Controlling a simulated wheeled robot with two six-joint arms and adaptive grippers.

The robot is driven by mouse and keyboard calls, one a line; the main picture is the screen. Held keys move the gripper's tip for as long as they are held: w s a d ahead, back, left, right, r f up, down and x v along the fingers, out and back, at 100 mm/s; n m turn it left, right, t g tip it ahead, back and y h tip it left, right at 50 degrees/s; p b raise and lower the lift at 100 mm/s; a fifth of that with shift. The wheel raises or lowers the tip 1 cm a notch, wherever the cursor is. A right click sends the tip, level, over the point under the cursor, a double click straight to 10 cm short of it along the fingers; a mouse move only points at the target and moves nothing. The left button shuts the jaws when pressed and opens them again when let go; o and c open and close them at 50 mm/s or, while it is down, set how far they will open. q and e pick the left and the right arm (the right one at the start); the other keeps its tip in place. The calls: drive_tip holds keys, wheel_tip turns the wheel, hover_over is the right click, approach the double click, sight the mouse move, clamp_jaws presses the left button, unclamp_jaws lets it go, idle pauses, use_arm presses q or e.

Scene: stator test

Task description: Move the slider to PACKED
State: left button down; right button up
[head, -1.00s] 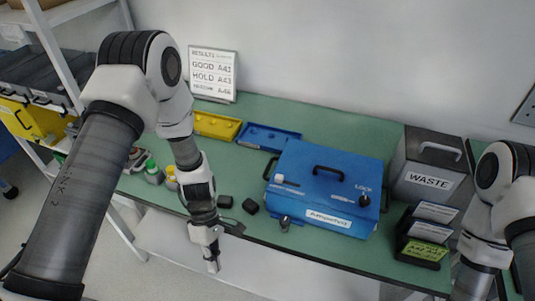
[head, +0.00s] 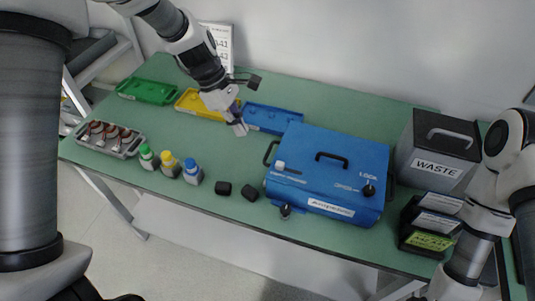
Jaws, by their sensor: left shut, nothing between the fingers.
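The blue box (head: 310,145) stands on the green bench right of centre. On the left of its lid is a small white knob (head: 281,166), which looks like the slider. Small lettering beside it is too small to read surely. My left gripper (head: 240,127) is shut and empty, pointing down in front of the blue tray, left of and behind the box. It is apart from the knob. My right arm shows at the right edge, but its gripper is out of view.
The box has a black handle (head: 331,156) and a LOCK dial (head: 369,190). A grey WASTE bin (head: 437,150) stands right of it. Blue (head: 272,118), yellow (head: 196,105) and green (head: 148,91) trays lie at the back.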

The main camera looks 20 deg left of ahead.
sight(272, 166)
use_arm(q)
drive_tip(key=d+f, duration=0.2)
drive_tip(key=d+f+p, duration=0.1)
drive_tip(key=d+f, duration=0.1)
drive_tip(key=f, duration=0.1)
drive_tip(key=d+f+p, duration=0.1)
drive_tip(key=d+f, duration=0.2)
drive_tip(key=shift+s, duration=0.4)
drive_tip(key=shift+s+d, duration=0.1)
drive_tip(key=shift+d, duration=0.25)
drive_tip(key=shift+a, duration=0.15)
